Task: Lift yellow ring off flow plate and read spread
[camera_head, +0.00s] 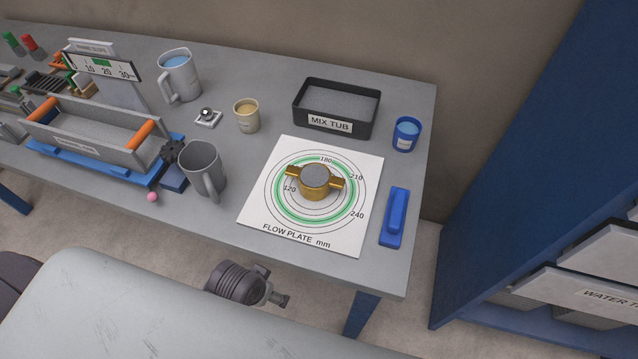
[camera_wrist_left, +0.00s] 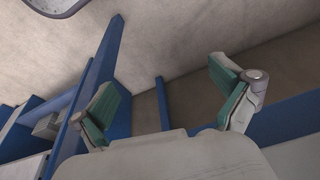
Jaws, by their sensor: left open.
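The yellow ring (camera_head: 315,193), brass-coloured with a tab on each side, sits at the middle of the white flow plate (camera_head: 352,233). Grey material (camera_head: 315,175) fills the ring to near its top. My right gripper is not in view.
A black mix tub (camera_head: 345,127) stands behind the plate. A blue cup (camera_head: 407,135) and blue handled tool (camera_head: 393,217) are to its right. A grey jug (camera_head: 203,172), beige cup (camera_head: 246,117) and pink ball (camera_head: 153,197) are to its left. A blue cabinet (camera_head: 530,160) stands at the right.

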